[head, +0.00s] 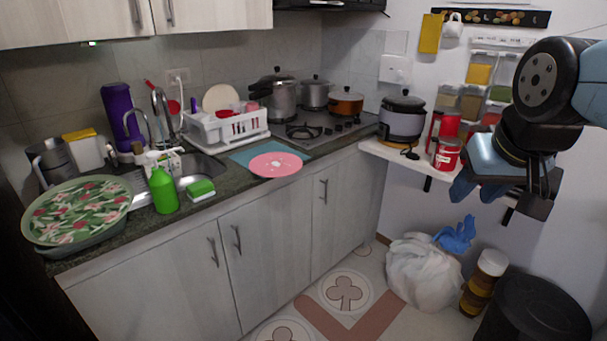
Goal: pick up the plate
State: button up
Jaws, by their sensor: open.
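A round pink plate (276,164) lies flat at the front edge of the counter, partly over a blue mat (250,152). A whitish round plate (220,98) stands upright in the white dish rack (228,129) behind it, its lower part hidden. My gripper (474,190) hangs at the right, pointing down, in front of the small wall shelf. It is open, holds nothing that I can see, and is well to the right of both plates.
A floral tray (78,211), a green bottle (163,191) and a green sponge (201,188) are left of the pink plate. The stove with pots (316,93) is behind it. A rice cooker (401,118) and red cans (446,153) stand on the shelf near my gripper.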

aim_at(275, 164)
jog(key=z, duration=0.3)
jog(key=i, duration=1.65)
jog(key=u, duration=0.75)
jog(key=k, duration=0.9)
jog(key=u, duration=0.15)
jog(key=i, duration=0.9)
jog(key=z, duration=0.1)
